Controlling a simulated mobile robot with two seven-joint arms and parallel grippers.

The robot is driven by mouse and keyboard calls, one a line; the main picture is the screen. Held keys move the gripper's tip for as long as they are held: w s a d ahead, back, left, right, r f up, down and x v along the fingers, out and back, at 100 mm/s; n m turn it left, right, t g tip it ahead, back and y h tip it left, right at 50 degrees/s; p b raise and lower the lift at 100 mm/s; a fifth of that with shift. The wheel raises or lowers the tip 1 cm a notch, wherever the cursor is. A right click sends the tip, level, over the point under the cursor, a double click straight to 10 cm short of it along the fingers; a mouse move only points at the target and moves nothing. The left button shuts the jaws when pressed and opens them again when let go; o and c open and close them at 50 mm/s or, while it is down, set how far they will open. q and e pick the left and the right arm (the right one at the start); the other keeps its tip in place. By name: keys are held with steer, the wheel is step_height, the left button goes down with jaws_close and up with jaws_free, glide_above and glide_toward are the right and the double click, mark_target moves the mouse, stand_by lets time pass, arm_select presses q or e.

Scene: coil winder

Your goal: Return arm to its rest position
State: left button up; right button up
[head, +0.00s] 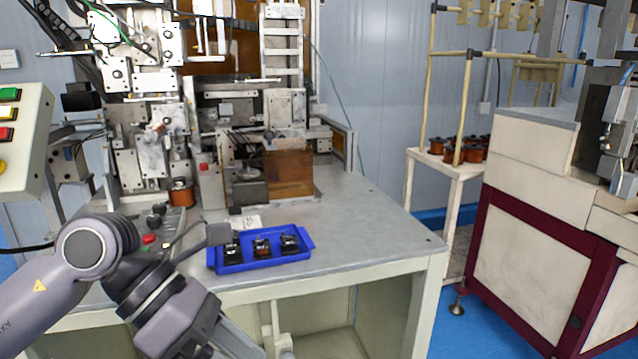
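My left arm (95,250) comes in from the lower left, bends in front of the table and runs down out of the bottom edge. Its gripper fingers do not show. A dark grey block on a thin curved stem (218,234) stands out near the wrist, close to the left end of the blue tray (307,258); I cannot tell whether they touch. The tray lies on the grey table (372,222) near its front edge and holds three small dark coil parts (262,247). My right arm and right gripper are out of view.
The coil winding machine (290,107) stands at the back of the table. A control box with coloured buttons (22,125) is at the far left. A stand with copper coils (437,160) and a white and maroon machine (535,240) are on the right. The table's right part is clear.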

arm_select(q)
steer(key=s+d+r+n+h, duration=0.1)
steer(key=d+r+n+h, duration=0.45)
steer(key=h, duration=0.55)
steer(key=w+a+f+n+t+y+p, duration=0.15)
steer(key=a+f+n+t+y, duration=0.4)
steer(key=n, duration=0.55)
steer(key=w+a+f+n+t+y, duration=0.25)
steer(key=f+n+t, duration=0.5)
steer(key=n, duration=0.45)
steer(key=w+a+f+n+t+y, duration=0.35)
steer(key=f+n+t, duration=0.3)
steer(key=n, duration=0.45)
steer(key=s+a+f+n+g+y, duration=0.3)
steer(key=s+f+n, duration=0.1)
steer(key=s+f, duration=0.3)
steer(key=s+a+f+n+g+y, duration=0.3)
steer(key=s+f, duration=0.4)
steer(key=f, duration=0.5)
steer(key=shift+a+n+g+p, duration=0.15)
steer(key=shift+n+g+p, duration=0.2)
steer(key=shift+n+g, duration=0.25)
